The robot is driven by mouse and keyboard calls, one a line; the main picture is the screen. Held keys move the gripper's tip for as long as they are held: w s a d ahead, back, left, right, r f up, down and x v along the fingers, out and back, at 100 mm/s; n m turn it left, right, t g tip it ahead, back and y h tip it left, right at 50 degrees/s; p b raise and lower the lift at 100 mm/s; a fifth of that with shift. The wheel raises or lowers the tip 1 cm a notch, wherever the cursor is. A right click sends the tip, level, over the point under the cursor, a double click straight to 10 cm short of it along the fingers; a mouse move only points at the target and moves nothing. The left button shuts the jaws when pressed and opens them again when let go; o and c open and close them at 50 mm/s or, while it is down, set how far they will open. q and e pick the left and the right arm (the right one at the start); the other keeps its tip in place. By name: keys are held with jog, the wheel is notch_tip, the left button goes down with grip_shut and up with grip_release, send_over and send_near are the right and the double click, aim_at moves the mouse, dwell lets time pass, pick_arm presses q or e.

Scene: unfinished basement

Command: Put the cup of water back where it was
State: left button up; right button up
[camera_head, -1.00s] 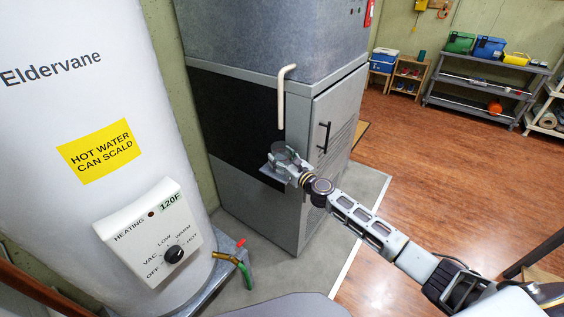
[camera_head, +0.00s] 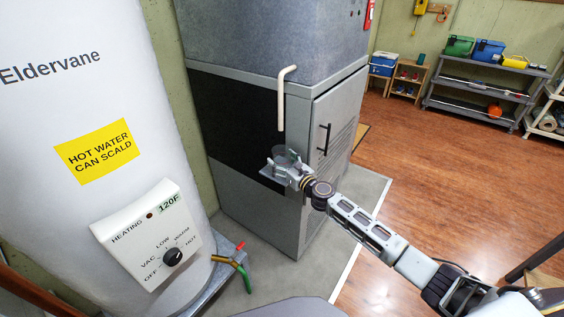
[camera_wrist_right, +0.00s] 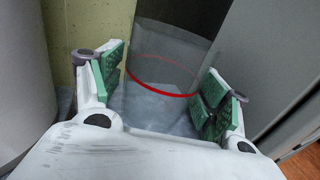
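The clear cup (camera_head: 287,156) is in the head view in front of the dark panel of the grey cabinet, under the lower end of a pale bent pipe. In the right wrist view the cup (camera_wrist_right: 163,75) is see-through, with a red ring around it. My right gripper (camera_head: 285,165) is at the cup, its green finger pads on either side of it in the right wrist view (camera_wrist_right: 162,92). It looks shut on the cup, holding it off the floor. The water level cannot be made out. My left gripper is not in view.
The pale pipe (camera_head: 282,98) hangs just above the cup. The grey cabinet (camera_head: 262,210) stands behind it. A white water heater (camera_head: 60,215) with a dial and a drain valve (camera_head: 237,258) fills the left.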

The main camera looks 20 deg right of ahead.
aim_at(287, 165)
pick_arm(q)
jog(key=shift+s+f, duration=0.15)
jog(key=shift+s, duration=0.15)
pick_arm(e)
jog(key=shift+r, duration=0.2)
jog(key=shift+s+d+f, duration=0.1)
jog(key=shift+s+d, duration=0.05)
jog(key=shift+s, duration=0.25)
jog(key=shift+s+d, duration=0.2)
jog(key=shift+s, duration=0.4)
jog(key=shift+p+v, duration=0.4)
jog(key=shift+v, duration=2.6)
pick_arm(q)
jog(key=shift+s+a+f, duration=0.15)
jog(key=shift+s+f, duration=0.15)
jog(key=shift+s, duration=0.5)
pick_arm(e)
jog(key=shift+v, duration=2)
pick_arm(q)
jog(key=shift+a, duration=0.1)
